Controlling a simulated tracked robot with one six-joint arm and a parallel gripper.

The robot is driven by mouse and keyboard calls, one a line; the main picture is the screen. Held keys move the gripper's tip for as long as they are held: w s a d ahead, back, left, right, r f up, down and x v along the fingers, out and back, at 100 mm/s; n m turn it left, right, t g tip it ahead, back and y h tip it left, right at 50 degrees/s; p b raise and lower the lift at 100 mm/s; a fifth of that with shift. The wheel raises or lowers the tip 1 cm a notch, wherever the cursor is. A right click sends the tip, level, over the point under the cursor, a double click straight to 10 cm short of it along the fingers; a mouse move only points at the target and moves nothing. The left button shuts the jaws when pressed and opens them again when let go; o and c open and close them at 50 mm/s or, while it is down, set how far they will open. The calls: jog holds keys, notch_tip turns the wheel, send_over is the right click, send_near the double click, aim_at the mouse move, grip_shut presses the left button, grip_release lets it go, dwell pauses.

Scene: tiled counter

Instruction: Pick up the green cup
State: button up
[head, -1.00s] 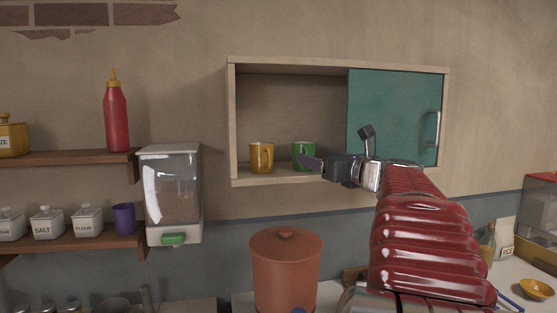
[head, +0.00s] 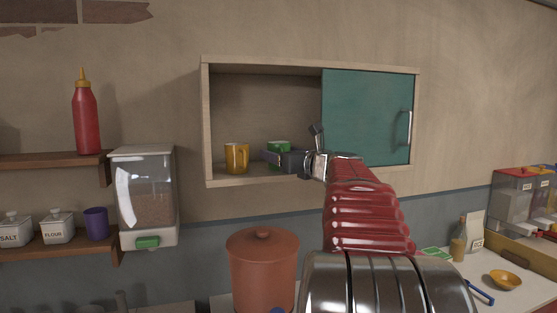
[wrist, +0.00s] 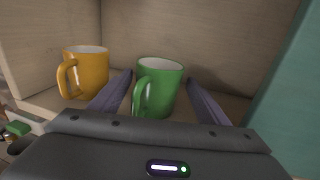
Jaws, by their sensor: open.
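The green cup (wrist: 160,84) stands upright on the floor of the wall cabinet (head: 207,120), with its handle towards my gripper in the wrist view. In the head view the cup (head: 279,146) shows only its upper part; my gripper (head: 268,157) hides the rest. In the wrist view my gripper (wrist: 160,88) is open, one finger on each side of the green cup. I cannot tell whether either finger touches it. A yellow cup (head: 236,158) stands just left of it and also shows in the wrist view (wrist: 85,72), outside the left finger.
A teal sliding door (head: 366,116) covers the cabinet's right half, close to my gripper's right side. A clear dispenser (head: 146,195) hangs left of the cabinet. A terracotta canister (head: 263,270) stands below. The space before the cabinet's open half is otherwise clear.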

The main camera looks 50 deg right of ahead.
aim_at(274, 148)
jog(key=shift+x, duration=2.25)
jog(key=shift+a+f, duration=0.1)
jog(key=shift+c, duration=0.7)
jog(key=c, duration=1)
jog(key=shift+o, duration=0.2)
jog(key=shift+s+a+r, duration=0.1)
jog(key=shift+s+r, duration=0.1)
jog(key=shift+r, duration=3.3)
jog(key=a+v, duration=0.2)
jog(key=v, duration=0.7)
jog(key=w+a+v, duration=0.1)
jog(key=a+v, duration=0.1)
jog(key=v, duration=0.8)
jog(key=shift+a, duration=0.15)
